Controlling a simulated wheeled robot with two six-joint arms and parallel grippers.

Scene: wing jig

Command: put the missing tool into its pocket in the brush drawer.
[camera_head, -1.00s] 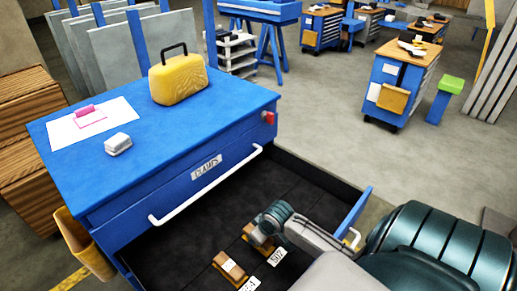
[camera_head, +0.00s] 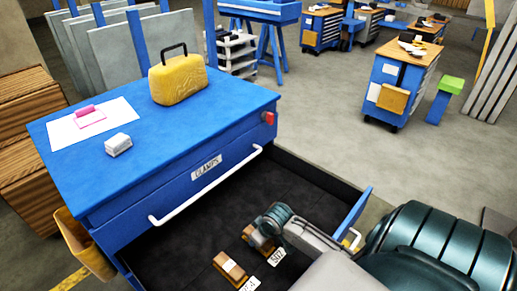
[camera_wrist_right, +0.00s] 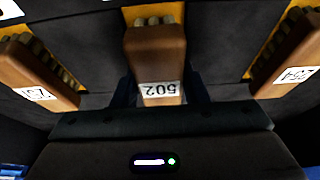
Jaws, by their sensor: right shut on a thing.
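The drawer (camera_head: 325,200) under the blue cabinet top is open. My right gripper (camera_wrist_right: 160,92) is shut on a wooden-handled brush (camera_wrist_right: 155,48) with a white 502 label, upside down in the right wrist view. Its pale bristles point away from the wrist, over a yellow patch that looks like its pocket; I cannot tell whether it is fully seated. In the head view my right gripper (camera_head: 266,230) is low in the drawer and partly hides this brush. Another brush (camera_head: 230,268) lies beside it to the left. My left gripper is out of view.
The right wrist view shows labelled brushes on both sides, left (camera_wrist_right: 38,75) and right (camera_wrist_right: 285,62), in yellow pockets close to my fingers. A yellow case (camera_head: 178,80) and a small white block (camera_head: 118,144) are on the cabinet top. The drawer's far part is clear.

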